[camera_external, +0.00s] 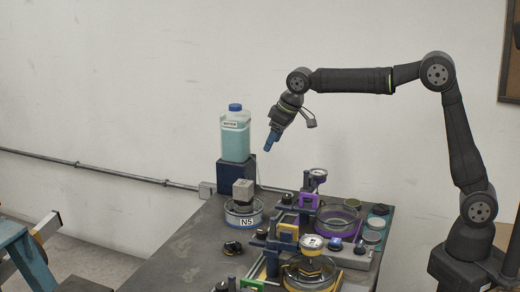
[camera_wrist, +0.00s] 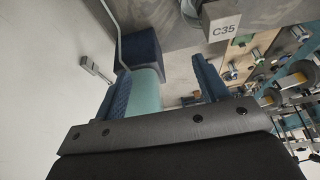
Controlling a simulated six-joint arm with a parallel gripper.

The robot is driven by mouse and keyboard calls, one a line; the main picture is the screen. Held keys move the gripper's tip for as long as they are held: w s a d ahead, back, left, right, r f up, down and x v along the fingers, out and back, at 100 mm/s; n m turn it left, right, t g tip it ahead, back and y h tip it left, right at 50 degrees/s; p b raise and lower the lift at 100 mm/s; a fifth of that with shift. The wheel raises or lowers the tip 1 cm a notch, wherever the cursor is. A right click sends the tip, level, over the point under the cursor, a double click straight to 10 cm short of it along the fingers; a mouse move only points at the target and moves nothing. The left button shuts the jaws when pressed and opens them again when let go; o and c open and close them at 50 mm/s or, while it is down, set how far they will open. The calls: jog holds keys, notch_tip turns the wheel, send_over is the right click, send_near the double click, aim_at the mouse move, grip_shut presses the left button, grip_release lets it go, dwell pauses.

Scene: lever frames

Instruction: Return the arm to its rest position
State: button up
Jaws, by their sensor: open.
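My arm reaches left across the external view, with its base at the right. My gripper (camera_external: 270,141) points down and left in the air above the table, to the right of a bottle (camera_external: 235,138) of pale teal liquid with a blue cap. The blue fingers of my gripper (camera_wrist: 163,85) stand wide apart in the wrist view. Nothing is seen held between them. The bottle (camera_wrist: 146,92) shows beyond the fingers in that view, close to the left one. Whether they touch cannot be told there, but the external view shows a gap.
The bottle stands on a dark blue block (camera_external: 236,176). The dark table (camera_external: 185,255) holds a round container marked N5 (camera_external: 243,220) and fixtures with clear dishes (camera_external: 338,219) and gauges (camera_external: 312,243). A pipe (camera_external: 95,168) runs along the wall. The air above the fixtures is free.

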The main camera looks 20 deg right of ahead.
jog(key=n, duration=0.1)
send_near(242, 180)
jog(key=w+a+f, duration=0.1)
jog(key=a+f, duration=0.4)
jog(key=a, duration=0.2)
jog(key=s+a+f, duration=0.2)
jog(key=a, duration=0.2)
jog(key=s+a+f, duration=0.2)
jog(key=a+f, duration=0.1)
jog(key=a, duration=0.1)
jog(key=s+a+f, duration=0.2)
jog(key=s+a, duration=0.1)
jog(key=a, duration=0.1)
jog(key=shift+a+f, duration=0.1)
jog(key=shift+f, duration=0.25)
jog(key=w+d+r, duration=0.3)
jog(key=d, duration=0.2)
jog(key=w+d+r, duration=0.3)
jog(key=d, duration=0.3)
jog(key=w+d+r, duration=0.2)
jog(key=d+r, duration=0.2)
jog(key=d, duration=0.1)
jog(key=shift+w+d+r, duration=0.15)
jog(key=shift+w+d, duration=0.25)
